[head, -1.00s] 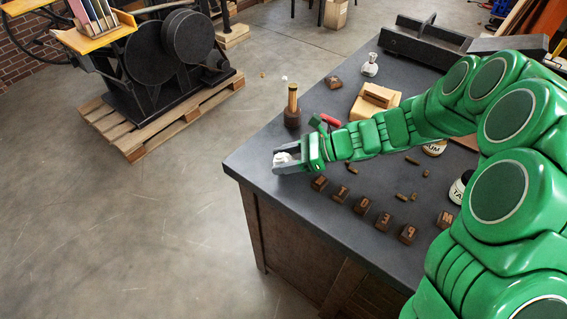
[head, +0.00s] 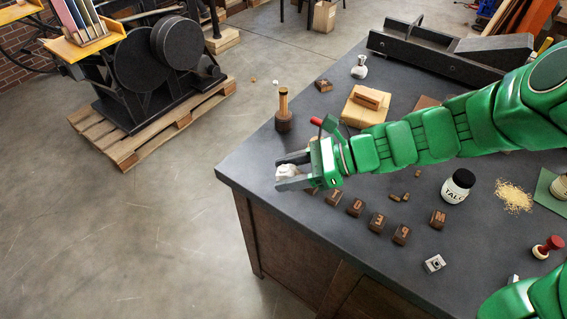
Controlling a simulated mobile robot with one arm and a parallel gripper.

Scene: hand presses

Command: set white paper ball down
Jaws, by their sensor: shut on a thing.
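The white paper ball (head: 287,170) is between the jaws of my gripper (head: 284,171), near the left front corner of the dark worktable (head: 250,180). My gripper is shut on it and points left. The ball looks low over the tabletop or on it; I cannot tell whether it touches. The jaws hide part of the ball.
A wooden-handled tool (head: 284,112) stands just behind my gripper. Several letter blocks (head: 355,207) lie in a row to its right. A talc jar (head: 458,186) stands farther right. The table edge is close on the left, with open floor beyond. A press (head: 150,60) stands on a pallet.

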